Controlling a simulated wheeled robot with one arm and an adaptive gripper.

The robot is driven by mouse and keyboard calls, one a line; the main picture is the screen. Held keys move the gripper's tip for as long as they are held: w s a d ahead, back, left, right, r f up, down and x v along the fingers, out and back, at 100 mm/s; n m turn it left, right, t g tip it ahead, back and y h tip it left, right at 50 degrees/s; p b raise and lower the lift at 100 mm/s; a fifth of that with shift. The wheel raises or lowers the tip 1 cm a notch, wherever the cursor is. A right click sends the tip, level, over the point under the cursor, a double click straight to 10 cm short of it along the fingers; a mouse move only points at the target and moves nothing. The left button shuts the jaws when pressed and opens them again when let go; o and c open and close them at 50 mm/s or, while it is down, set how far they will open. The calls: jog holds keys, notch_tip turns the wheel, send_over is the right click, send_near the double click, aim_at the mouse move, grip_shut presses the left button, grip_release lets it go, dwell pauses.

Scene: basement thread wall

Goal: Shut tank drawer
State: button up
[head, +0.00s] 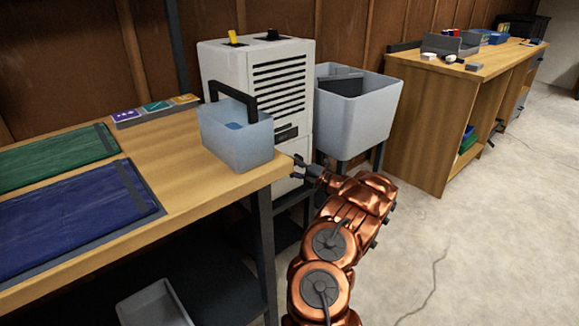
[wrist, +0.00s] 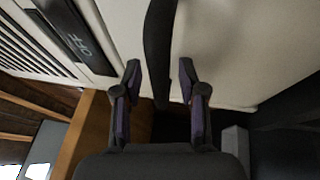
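The white appliance (head: 255,85) with black louvers stands behind the table's right end. Its lower front (head: 293,180), where the tank drawer seems to be, is partly hidden by the table corner and my gripper. In the wrist view, a pale lower panel (wrist: 215,55), likely the drawer front, lies right of a dark strip (wrist: 160,45). My gripper (head: 303,168) is open and empty close to this front. In the wrist view its fingertips (wrist: 160,66) stand apart on either side of the strip; contact is unclear.
A bluish tub with a black handle (head: 236,138) sits on the wooden table's (head: 190,165) right corner, beside my gripper. A grey sink-like basin (head: 360,112) stands right of the appliance. A workbench (head: 430,125) is farther right.

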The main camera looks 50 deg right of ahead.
jog(key=shift+s, duration=0.1)
jog(key=v, duration=1.2)
dwell(0.5)
